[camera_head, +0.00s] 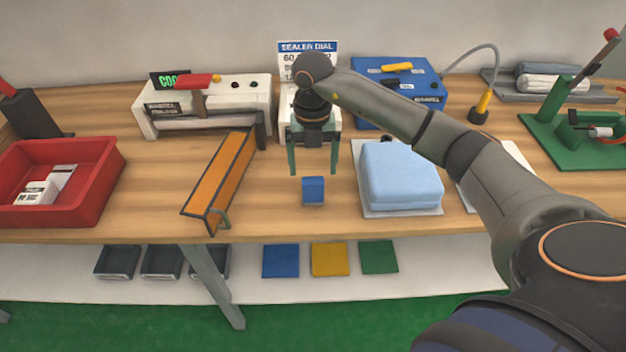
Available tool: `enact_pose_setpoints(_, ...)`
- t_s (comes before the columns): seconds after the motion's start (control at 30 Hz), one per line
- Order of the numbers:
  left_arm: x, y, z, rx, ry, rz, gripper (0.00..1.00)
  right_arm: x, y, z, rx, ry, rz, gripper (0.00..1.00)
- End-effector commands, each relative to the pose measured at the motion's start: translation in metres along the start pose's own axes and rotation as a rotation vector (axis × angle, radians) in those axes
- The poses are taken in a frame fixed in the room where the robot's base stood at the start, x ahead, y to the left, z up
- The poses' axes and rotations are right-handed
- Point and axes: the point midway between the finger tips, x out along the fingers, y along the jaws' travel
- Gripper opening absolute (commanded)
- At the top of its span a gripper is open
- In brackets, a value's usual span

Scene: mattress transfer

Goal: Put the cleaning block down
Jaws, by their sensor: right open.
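The cleaning block (313,190) is a small blue block on the wooden table, near its front edge at the middle of the view. My right gripper (313,172) is above and just behind it in the picture, pointing down. Its two green fingers are spread wide and nothing is between them. The block shows just below the fingertips, and I see no finger touching it. My left gripper is not in view.
A light-blue folded pad (400,176) lies on a pale sheet to the right. An orange angled bar (219,180) lies to the left, with a red bin (92,188) beyond it. A white sealer machine (205,102) and a blue box (400,90) stand behind.

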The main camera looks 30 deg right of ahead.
Motion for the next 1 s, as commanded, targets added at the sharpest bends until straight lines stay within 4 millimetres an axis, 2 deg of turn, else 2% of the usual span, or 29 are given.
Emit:
enact_pose_setpoints(0.1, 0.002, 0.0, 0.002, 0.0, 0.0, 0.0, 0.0, -0.025, 0.001, 0.001, 0.001, -0.004, 0.003, 0.92)
enact_pose_setpoints(0.33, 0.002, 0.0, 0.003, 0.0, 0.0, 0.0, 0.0, -0.05, 0.0, 0.0, 0.0, -0.001, 0.001, 0.92)
enact_pose_setpoints(0.9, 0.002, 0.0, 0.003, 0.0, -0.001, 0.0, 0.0, -0.053, 0.0, 0.0, 0.0, 0.001, 0.0, 0.92)
enact_pose_setpoints(1.0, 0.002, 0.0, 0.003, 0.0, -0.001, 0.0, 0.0, -0.05, 0.007, -0.004, -0.018, 0.008, 0.024, 0.92)
